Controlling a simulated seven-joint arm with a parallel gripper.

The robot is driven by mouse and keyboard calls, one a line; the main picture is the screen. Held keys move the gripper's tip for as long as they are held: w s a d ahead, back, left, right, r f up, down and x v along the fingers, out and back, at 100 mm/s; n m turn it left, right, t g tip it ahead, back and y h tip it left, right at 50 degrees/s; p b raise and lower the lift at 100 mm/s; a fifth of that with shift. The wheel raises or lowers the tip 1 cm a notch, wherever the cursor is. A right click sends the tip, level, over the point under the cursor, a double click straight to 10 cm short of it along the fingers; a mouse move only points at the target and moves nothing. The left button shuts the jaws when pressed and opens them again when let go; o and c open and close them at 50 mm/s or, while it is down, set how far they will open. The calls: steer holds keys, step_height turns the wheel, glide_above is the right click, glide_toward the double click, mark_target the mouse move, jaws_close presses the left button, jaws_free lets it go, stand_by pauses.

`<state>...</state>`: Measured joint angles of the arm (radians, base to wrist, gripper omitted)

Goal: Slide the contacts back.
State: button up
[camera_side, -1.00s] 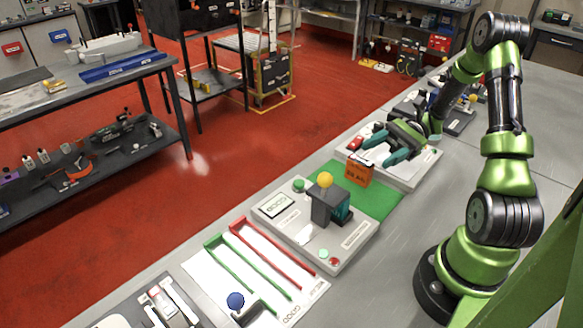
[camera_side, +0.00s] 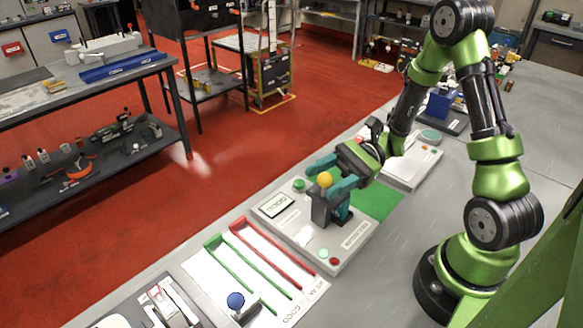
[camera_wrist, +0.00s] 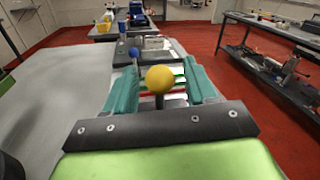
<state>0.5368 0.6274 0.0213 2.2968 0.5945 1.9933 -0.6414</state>
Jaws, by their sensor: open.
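A device with a grey block, an upright post and a yellow ball (camera_side: 325,180) on top stands on a light panel (camera_side: 333,262). In the wrist view the ball (camera_wrist: 160,79) is between the two open fingers (camera_wrist: 160,84), with a gap on both sides. A teal part (camera_side: 342,214) shows at the block's right side. I cannot make out the contacts themselves.
A sheet with green rails (camera_side: 248,268) and red rails (camera_side: 272,254) lies left of the panel. A blue ball knob (camera_side: 236,300) is at its near end. A green mat (camera_side: 378,202) lies right of the panel, with another light panel (camera_side: 414,166) beyond.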

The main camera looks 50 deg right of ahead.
steer(key=shift+a, duration=0.35)
steer(key=shift+c, duration=0.5)
jaws_close()
steer(key=a, duration=0.5)
steer(key=shift+a, duration=0.35)
steer(key=shift+o, duration=0.5)
jaws_free()
steer(key=shift+d, duration=0.1)
